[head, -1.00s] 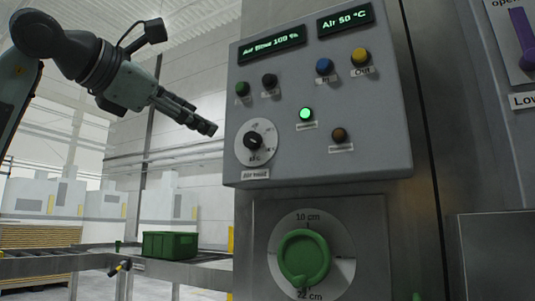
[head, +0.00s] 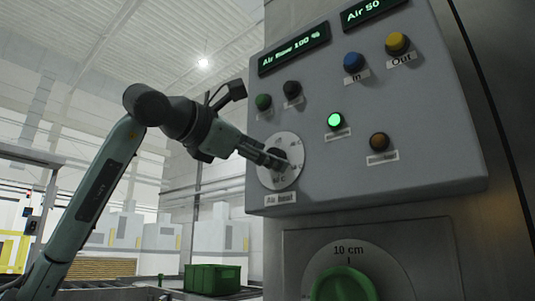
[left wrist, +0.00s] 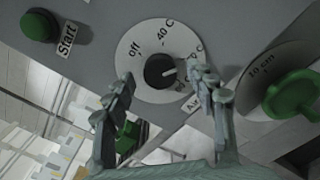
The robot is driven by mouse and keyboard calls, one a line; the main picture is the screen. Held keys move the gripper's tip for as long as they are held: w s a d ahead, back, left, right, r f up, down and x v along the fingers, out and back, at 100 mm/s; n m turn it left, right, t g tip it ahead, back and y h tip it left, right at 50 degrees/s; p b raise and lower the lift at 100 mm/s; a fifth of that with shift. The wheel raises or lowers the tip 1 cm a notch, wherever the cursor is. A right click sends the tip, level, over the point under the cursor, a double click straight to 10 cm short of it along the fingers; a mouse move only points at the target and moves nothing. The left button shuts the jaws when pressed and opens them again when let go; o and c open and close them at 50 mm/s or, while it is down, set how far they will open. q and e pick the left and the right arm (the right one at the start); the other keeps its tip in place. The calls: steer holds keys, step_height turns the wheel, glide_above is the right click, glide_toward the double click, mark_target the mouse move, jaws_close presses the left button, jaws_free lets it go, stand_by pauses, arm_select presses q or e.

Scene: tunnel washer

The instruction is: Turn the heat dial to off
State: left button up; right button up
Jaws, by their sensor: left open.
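The heat dial (head: 291,171) is a white disc with a black knob, labelled "Air heat", at the lower left of the grey control panel. In the left wrist view the dial (left wrist: 134,47) shows "Off", "40 C" and further marks, and the pointer line on its black knob (left wrist: 160,71) points right, away from "Off", near partly hidden marks. My left gripper (head: 279,161) is at the knob in the head view. In the left wrist view its fingers (left wrist: 162,82) are open, one on each side of the knob; contact cannot be told. My right gripper is not in view.
The panel (head: 400,110) also carries a green button (head: 263,102), a black button (head: 291,90), blue and yellow buttons and a lit green lamp (head: 335,121). A large green knob (head: 345,285) is below. A green crate (head: 212,279) stands at lower left.

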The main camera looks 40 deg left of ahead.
arm_select(q)
steer(key=shift+w, duration=0.45)
steer(key=c, duration=1.2)
steer(key=shift+o, duration=0.2)
